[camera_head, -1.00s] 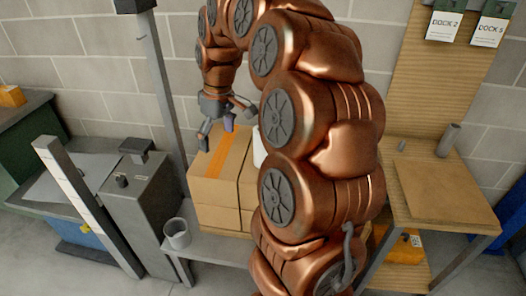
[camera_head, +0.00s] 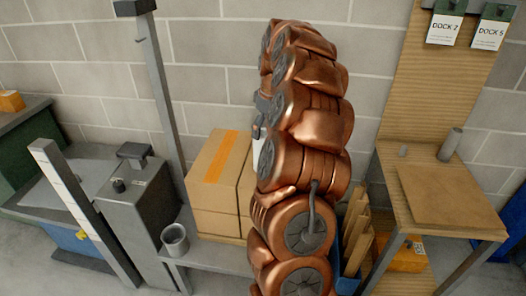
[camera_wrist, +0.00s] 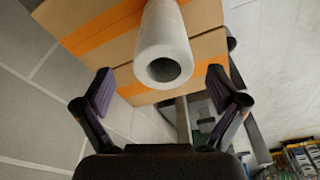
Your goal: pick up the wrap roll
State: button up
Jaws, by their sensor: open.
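The wrap roll (camera_wrist: 165,40) is a white cylinder with a dark hollow core, seen in the wrist view with its open end towards me. It is centred just ahead of my gripper (camera_wrist: 160,84), with one finger to each side. The fingers are wide open and nothing is held; whether the roll's near end is between the tips is hard to tell. In the head view only a white sliver of the roll (camera_head: 257,152) shows beside the boxes. My arm hides the rest of it and most of my gripper.
Cardboard boxes with orange tape (camera_head: 205,185) stand against the roll's left in the head view. A grey cup (camera_head: 175,240) sits on the bench edge. A grey post (camera_head: 163,90) rises behind. A wooden table (camera_head: 450,195) with a grey cylinder (camera_head: 450,144) stands right.

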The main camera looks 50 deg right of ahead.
aim_at(262, 141)
jog(key=shift+w+a+f+p, duration=0.1)
jog(key=shift+w+f+p, duration=0.1)
jog(key=shift+f, duration=0.7)
jog(key=shift+w+a+f+p, duration=0.1)
jog(key=shift+f+p, duration=0.15)
jog(key=shift+f, duration=0.6)
jog(key=shift+w+a+f+p, duration=0.1)
jog(key=shift+w+f+p, duration=0.1)
jog(key=shift+f, duration=0.7)
jog(key=c, duration=1.5)
jog(key=shift+r, duration=0.15)
jog(key=s+a+r+b, duration=0.1)
jog(key=s+a, duration=0.1)
jog(key=a, duration=0.2)
jog(key=s+a+r+b, duration=0.1)
jog(key=s+a+r, duration=0.1)
jog(key=a, duration=0.3)
jog(key=s+a+r+b, duration=0.1)
jog(key=s+a, duration=0.3)
jog(key=a, duration=0.1)
jog(key=shift+r+b, duration=0.4)
jog(key=o, duration=0.8)
jog(key=shift+d, duration=0.1)
jog(key=c, duration=0.5)
